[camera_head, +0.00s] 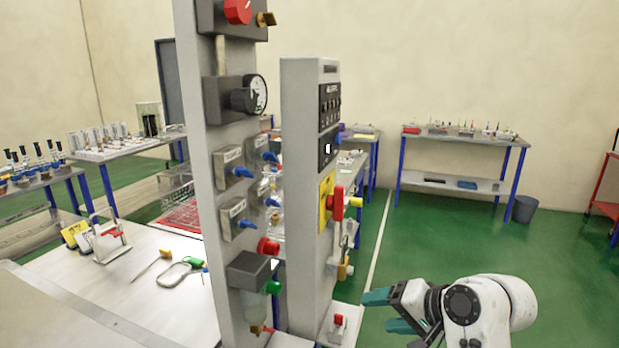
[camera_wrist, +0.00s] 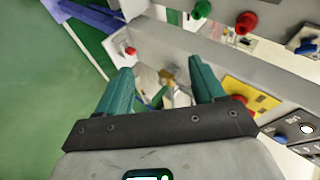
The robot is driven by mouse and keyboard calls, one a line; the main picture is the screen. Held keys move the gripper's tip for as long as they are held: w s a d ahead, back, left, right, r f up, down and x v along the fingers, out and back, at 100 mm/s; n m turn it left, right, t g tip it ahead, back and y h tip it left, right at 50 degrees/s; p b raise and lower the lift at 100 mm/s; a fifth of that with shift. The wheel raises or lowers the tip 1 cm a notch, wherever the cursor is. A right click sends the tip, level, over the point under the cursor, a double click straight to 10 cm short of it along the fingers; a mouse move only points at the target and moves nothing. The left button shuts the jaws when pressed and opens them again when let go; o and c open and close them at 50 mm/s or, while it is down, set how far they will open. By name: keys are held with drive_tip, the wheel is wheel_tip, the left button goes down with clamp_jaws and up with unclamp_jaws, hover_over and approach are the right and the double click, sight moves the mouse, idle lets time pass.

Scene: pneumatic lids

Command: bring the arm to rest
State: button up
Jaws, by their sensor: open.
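My gripper (camera_head: 382,311) is at the lower right of the head view, at the end of my white arm. Its two teal fingers are apart, with nothing between them. It is to the right of the narrow grey control column (camera_head: 300,190) and apart from it in that view. In the wrist view my gripper (camera_wrist: 160,85) points at the lower part of the column, where a yellow plate (camera_wrist: 248,97) and a brass-coloured fitting (camera_wrist: 167,76) show beyond the fingers.
The wider grey post (camera_head: 203,290) carries a gauge, blue-handled valves and red and green knobs. A red handle (camera_head: 338,203) sits on the narrow column. A white bench (camera_head: 120,305) with tools stands at left. Green floor (camera_head: 440,240) is open to the right, before a far table (camera_head: 460,141).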

drive_tip(key=s+d+f+n+g+h, duration=0.15)
drive_tip(key=s+d+f, duration=0.25)
drive_tip(key=s+f, duration=0.6)
drive_tip(key=s+d+f+g+h, duration=0.2)
drive_tip(key=s+d+f+h, duration=0.15)
drive_tip(key=s+f, duration=0.55)
drive_tip(key=s+d+f+n+g+h, duration=0.1)
drive_tip(key=s+d+f, duration=0.1)
drive_tip(key=s, duration=0.8)
drive_tip(key=s+d+f+n+g+h, duration=0.1)
drive_tip(key=s+d+f+g, duration=0.1)
drive_tip(key=s, duration=0.8)
drive_tip(key=shift+s+d+f+n+h+b, duration=0.25)
drive_tip(key=shift+d+f+n+h+b, duration=0.1)
drive_tip(key=shift+d+f, duration=0.45)
